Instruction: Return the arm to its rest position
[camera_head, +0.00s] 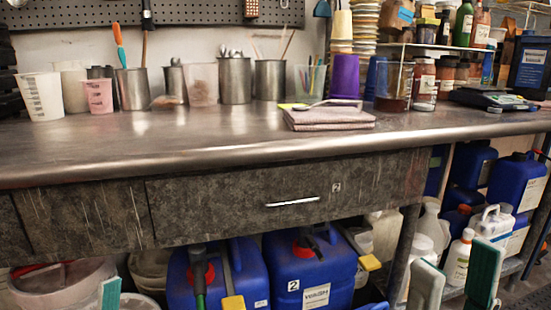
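My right gripper (457,256) shows at the bottom right, in front of the lower shelf. Its two fingers with green pads point up and stand apart, with nothing held between them. Of my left gripper, only what looks like one green fingertip (111,292) shows at the bottom left edge, in front of the buckets. Its other finger cannot be made out, so its opening is unclear. Both grippers are low in the picture, below the worktop.
The metal worktop (200,140) carries cups, metal pots, a folded cloth (328,119), jars and a scale (490,99). A drawer (285,198) is shut below it. Blue canisters (312,268), a bucket (62,285) and white bottles (459,258) stand underneath.

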